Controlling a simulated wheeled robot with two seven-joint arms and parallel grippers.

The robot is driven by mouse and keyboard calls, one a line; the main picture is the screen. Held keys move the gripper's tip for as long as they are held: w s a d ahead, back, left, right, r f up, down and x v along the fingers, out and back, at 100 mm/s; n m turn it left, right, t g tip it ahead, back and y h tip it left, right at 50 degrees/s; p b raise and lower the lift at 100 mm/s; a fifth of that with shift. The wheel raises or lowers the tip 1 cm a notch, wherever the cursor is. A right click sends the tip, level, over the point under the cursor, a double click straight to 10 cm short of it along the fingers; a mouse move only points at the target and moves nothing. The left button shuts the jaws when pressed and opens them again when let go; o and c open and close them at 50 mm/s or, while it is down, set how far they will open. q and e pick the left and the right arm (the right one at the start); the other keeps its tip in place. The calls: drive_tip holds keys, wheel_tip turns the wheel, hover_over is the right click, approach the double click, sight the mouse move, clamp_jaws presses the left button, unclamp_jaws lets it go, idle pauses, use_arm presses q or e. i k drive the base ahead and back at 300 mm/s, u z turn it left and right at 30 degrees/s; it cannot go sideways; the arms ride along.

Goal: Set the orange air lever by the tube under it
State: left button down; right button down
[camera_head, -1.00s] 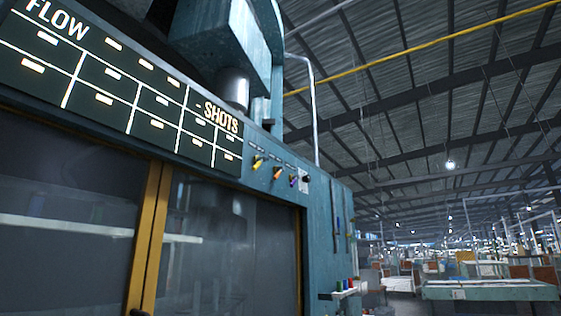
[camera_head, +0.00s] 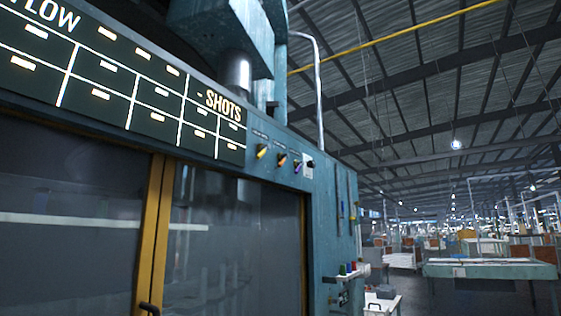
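The orange lever (camera_head: 282,159) is small and sits on the teal front panel of the machine, right of the dark board. A yellow lever (camera_head: 262,152) is to its left and a purple lever (camera_head: 297,167) to its right. All three look tilted. I cannot make out a tube directly under the orange lever, and its exact setting is too small to tell. Neither of my grippers is in view.
The dark board (camera_head: 117,85) reads FLOW and SHOTS. Below it are glass doors with a yellow frame (camera_head: 155,235). A small shelf (camera_head: 345,277) holds coloured items. A white cart (camera_head: 382,304) stands beside the machine.

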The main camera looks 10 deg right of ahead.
sight(286, 155)
drive_tip(key=u, duration=3.7)
drive_tip(key=k, duration=2.5)
drive_tip(key=z, duration=1.6)
